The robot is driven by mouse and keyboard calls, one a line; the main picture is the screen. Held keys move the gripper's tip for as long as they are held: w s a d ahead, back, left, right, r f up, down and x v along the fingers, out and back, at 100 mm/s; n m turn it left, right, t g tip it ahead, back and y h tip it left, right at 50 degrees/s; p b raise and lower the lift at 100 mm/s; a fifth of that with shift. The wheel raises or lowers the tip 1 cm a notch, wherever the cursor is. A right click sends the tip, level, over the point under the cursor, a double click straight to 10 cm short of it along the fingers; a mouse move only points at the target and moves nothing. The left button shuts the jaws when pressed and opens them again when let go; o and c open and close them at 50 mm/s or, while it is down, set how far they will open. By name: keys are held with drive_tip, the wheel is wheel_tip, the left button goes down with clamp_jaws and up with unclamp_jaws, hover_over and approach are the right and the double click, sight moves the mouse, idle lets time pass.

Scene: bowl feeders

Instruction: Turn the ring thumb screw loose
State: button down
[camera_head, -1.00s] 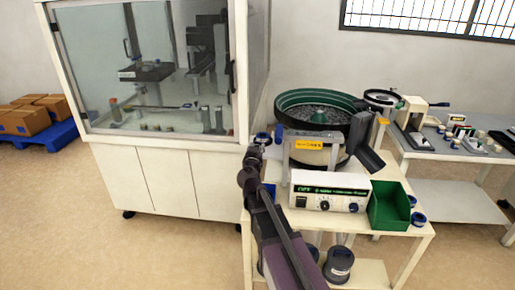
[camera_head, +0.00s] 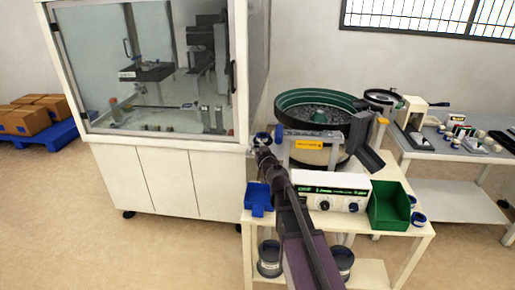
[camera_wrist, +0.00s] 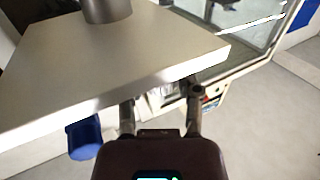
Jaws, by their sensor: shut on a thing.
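In the head view my arm reaches up over the front of the white feeder table, with my gripper (camera_head: 263,146) at the left side of the bowl feeder (camera_head: 318,103). The wrist view shows the two fingers of my gripper (camera_wrist: 161,98) pointing away under a white slab (camera_wrist: 120,55). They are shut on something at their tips. The slab edge and shadow hide most of it. I cannot make out the ring thumb screw itself in either view, so its turn angle does not show.
A blue bin (camera_head: 257,195), a white control box (camera_head: 335,190) and a green bin (camera_head: 388,206) stand on the table close to my arm. A glazed cabinet (camera_head: 165,180) stands close on the left. Floor at the left front is clear.

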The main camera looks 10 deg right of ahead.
idle(0.4)
drive_tip(key=shift+c, duration=1.5)
unclamp_jaws()
drive_tip(key=s+d, duration=0.1)
drive_tip(key=s, duration=0.6)
drive_tip(key=shift+s, duration=0.2)
drive_tip(key=shift+d, duration=0.25)
